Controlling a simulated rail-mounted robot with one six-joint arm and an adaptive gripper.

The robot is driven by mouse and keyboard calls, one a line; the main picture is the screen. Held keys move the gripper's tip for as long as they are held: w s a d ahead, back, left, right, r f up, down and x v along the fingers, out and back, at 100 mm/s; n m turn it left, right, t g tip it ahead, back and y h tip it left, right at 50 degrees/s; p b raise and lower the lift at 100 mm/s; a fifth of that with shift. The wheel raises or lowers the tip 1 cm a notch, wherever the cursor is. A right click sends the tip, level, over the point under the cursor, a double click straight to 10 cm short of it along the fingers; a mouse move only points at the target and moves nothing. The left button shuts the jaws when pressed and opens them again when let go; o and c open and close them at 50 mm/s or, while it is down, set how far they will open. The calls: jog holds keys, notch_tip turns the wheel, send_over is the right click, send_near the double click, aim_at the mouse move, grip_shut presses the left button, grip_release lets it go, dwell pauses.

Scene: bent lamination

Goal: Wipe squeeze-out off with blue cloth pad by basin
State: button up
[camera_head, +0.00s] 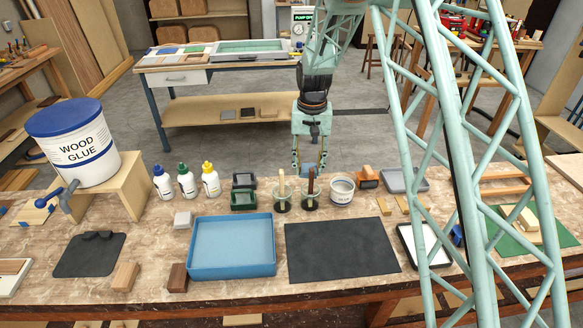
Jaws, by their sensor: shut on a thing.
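A blue rectangular basin (232,272) stands at the front middle of the bench, to the left of and nearer than my gripper. A pale wooden piece (522,222) lies on a green mat (558,232) at the right, partly hidden by my lattice structure. I cannot make out squeeze-out on it.
A dark mat (340,250) lies bare beside the basin. Jars with brushes (282,203), a white tub (341,190) and small glue bottles (187,181) stand along the back. A wood glue bucket (75,145) sits on a wooden stand at the left.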

jog(key=s+d, duration=0.2)
jog(key=d, duration=0.9)
jog(key=s+d+f, duration=0.1)
jog(key=s+d, duration=0.1)
jog(key=d, duration=1)
jog(key=shift+s+n+b, duration=0.15)
jog(key=shift+n+b, duration=0.15)
jog(key=shift+b, duration=0.15)
